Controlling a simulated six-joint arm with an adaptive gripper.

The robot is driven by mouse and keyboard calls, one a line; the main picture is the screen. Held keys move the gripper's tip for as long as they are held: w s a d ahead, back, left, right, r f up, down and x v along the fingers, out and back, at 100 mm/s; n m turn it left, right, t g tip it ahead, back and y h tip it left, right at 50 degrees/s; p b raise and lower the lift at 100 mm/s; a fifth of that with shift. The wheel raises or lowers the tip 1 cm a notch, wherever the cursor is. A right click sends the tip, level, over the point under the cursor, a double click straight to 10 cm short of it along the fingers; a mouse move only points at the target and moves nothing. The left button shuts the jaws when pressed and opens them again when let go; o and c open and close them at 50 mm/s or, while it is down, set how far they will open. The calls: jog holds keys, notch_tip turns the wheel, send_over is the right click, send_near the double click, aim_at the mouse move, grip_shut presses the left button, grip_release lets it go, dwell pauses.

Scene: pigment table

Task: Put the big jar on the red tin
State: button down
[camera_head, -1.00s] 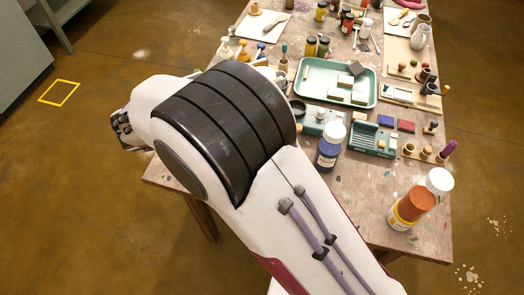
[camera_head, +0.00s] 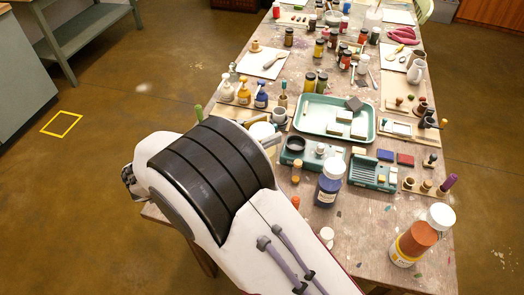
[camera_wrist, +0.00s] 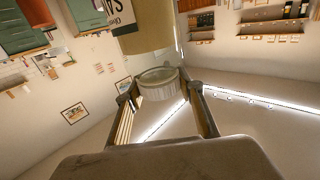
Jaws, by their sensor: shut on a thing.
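In the wrist view, my gripper (camera_wrist: 167,105) is shut around the whitish round lid (camera_wrist: 158,80) of a jar. The yellowish-tan body of this big jar (camera_wrist: 150,38) fills the top of that view, with part of a cream printed label showing.
An orange jar with a white lid (camera_head: 418,238) stands near the right edge. A blue jar with a white lid (camera_head: 328,185) stands at the middle. Pump bottles (camera_head: 243,92) stand by the left edge.

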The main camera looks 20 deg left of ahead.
jog(key=shift+f, duration=1.05)
jog(key=shift+f, duration=1.95)
jog(key=c, duration=1.3)
grip_release()
jog(key=shift+f, duration=0.1)
jog(key=v, duration=1.2)
jog(key=shift+r, duration=0.2)
